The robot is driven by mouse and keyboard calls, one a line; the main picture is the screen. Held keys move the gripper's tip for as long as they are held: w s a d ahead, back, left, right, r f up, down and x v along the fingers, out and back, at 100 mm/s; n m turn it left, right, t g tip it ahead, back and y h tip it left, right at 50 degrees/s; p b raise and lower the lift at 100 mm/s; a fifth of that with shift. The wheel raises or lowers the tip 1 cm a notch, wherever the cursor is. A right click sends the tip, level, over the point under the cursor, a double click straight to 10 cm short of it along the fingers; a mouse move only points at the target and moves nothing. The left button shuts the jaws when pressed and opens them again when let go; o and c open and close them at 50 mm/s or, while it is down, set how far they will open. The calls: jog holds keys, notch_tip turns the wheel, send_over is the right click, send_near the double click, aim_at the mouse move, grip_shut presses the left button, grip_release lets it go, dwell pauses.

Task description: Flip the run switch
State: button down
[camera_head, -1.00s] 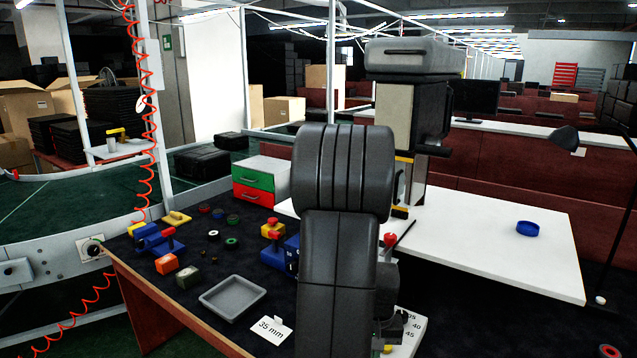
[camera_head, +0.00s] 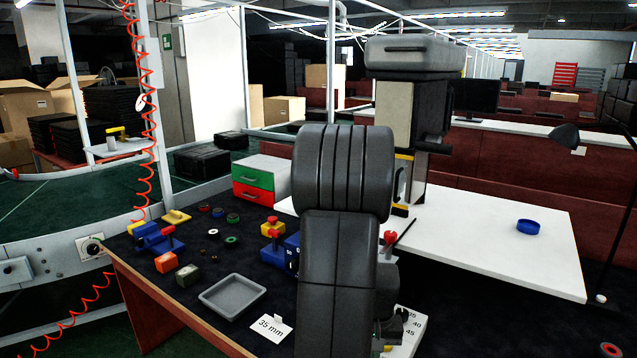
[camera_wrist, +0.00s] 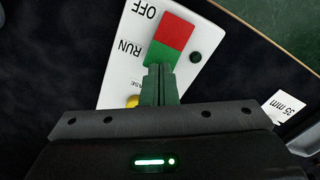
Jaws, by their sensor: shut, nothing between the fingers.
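In the wrist view, the run switch (camera_wrist: 169,42) is a rocker with a red half beside the word OFF and a green half beside the word RUN. It sits on a white panel (camera_wrist: 122,69). My gripper (camera_wrist: 159,72) is shut and empty, with its fingertips at the green half's edge, partly covering it. I cannot tell whether they touch it or which half is pressed in. In the head view, my arm hides the switch and most of my gripper.
A dark round knob (camera_wrist: 195,57) and a partly hidden yellow button (camera_wrist: 132,101) flank the switch. A 35 mm card (camera_head: 271,328) and a grey tray (camera_head: 232,296) lie left of my arm. A drill-press-like machine (camera_head: 412,110) stands behind. The white tabletop (camera_head: 480,235) is mostly clear.

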jog(key=shift+f+b, duration=0.65)
jog(key=shift+f, duration=0.2)
dwell(0.3)
jog(key=shift+r+p, duration=2.75)
jog(key=shift+r, duration=0.8)
jog(key=shift+f, duration=0.15)
notch_tip(320, 180, down, 7)
jog(key=b, duration=0.5)
jog(key=shift+b, duration=0.3)
jog(key=shift+r, duration=0.2)
